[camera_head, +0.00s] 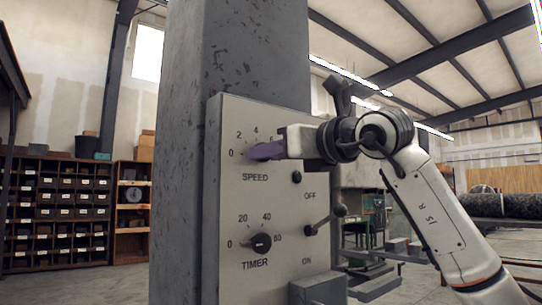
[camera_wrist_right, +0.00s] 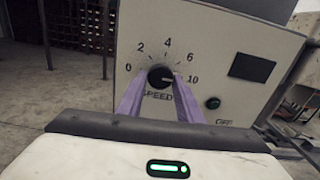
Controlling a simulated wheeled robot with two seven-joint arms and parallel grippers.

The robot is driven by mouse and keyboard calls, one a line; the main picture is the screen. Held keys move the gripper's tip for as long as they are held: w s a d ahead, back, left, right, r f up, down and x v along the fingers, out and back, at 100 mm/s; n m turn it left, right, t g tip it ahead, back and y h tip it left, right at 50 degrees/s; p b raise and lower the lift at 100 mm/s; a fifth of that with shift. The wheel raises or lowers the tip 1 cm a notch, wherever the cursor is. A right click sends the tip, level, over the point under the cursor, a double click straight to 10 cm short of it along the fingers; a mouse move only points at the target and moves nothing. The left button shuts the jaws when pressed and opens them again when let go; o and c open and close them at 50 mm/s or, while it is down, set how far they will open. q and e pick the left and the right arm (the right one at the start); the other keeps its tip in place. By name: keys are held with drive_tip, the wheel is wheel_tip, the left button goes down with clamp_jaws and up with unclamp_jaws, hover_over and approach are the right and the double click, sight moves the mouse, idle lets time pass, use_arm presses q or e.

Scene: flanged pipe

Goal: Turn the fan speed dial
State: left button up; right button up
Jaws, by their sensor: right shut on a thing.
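The speed dial (camera_wrist_right: 160,76) is a round black knob on the grey control panel (camera_head: 222,200). In the right wrist view its scale runs from 0 to 10, and a pale mark on the knob seems to point right, near 10. My right gripper (camera_head: 256,153) reaches the panel from the right. Its purple fingers (camera_wrist_right: 157,92) sit on both sides of the dial and are shut on it. My left gripper is in neither view.
Below the dial is a black timer knob (camera_head: 261,243). A lever with a ball end (camera_head: 339,211) sticks out between OFF and ON, under my right arm. The panel is fixed to a grey column (camera_head: 245,50). Drawer shelves (camera_head: 58,215) stand far left.

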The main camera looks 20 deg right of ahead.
drive_tip(key=shift+f+m, duration=0.1)
drive_tip(key=shift+m, duration=0.3)
drive_tip(key=o, duration=0.9)
drive_tip(key=shift+c, duration=0.2)
drive_tip(key=shift+o, duration=0.8)
drive_tip(key=b+v, duration=0.1)
drive_tip(key=v, duration=0.9)
drive_tip(key=shift+s, duration=0.15)
